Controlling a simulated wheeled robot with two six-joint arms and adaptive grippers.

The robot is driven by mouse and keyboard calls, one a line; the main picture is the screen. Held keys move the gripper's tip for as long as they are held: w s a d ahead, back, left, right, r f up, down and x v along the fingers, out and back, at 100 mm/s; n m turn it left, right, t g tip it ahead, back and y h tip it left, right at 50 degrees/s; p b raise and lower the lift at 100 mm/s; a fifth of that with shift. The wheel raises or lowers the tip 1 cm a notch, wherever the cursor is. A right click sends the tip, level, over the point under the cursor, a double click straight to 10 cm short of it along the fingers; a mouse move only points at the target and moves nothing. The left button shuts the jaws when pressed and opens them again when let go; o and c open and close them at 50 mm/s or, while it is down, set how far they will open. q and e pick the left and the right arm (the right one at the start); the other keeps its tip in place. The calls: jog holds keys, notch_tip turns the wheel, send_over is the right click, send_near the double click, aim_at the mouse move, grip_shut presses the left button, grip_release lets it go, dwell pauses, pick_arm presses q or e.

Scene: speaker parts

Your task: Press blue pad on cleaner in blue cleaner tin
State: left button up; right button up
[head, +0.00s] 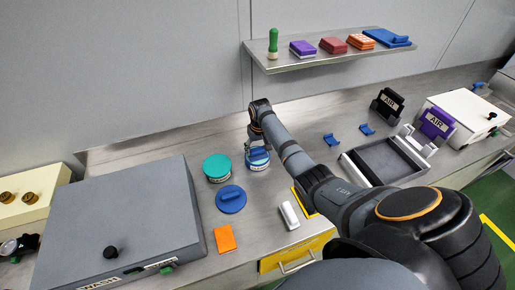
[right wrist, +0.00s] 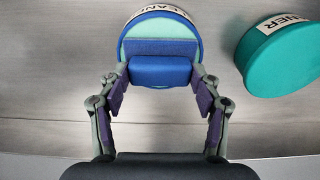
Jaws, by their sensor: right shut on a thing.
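My right gripper (head: 257,146) points down over the blue cleaner tin (head: 259,166), an open round tin with a white label. In the right wrist view, its two purple-padded fingers (right wrist: 160,82) are shut on the blue pad (right wrist: 160,71), one on each side. The pad overlaps the near part of the tin's opening. Pale teal cleaner (right wrist: 160,29) shows in the tin (right wrist: 197,48) beyond the pad. Whether the pad's underside touches the cleaner is hidden. My left gripper is not in view.
A teal tin (head: 217,169) stands close to the left of the blue tin. A blue round lid with a handle (head: 231,200), an orange piece (head: 225,238) and a white block (head: 289,215) lie nearer. A grey wash box (head: 120,215) fills the left; a dark tray (head: 385,163) is at right.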

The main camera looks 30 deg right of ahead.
aim_at(257, 150)
jog(key=shift+s+f+p, duration=0.1)
jog(key=shift+p, duration=0.2)
dwell(1.4)
notch_tip(257, 150, up, 7)
jog(key=p, duration=0.8)
dwell(0.3)
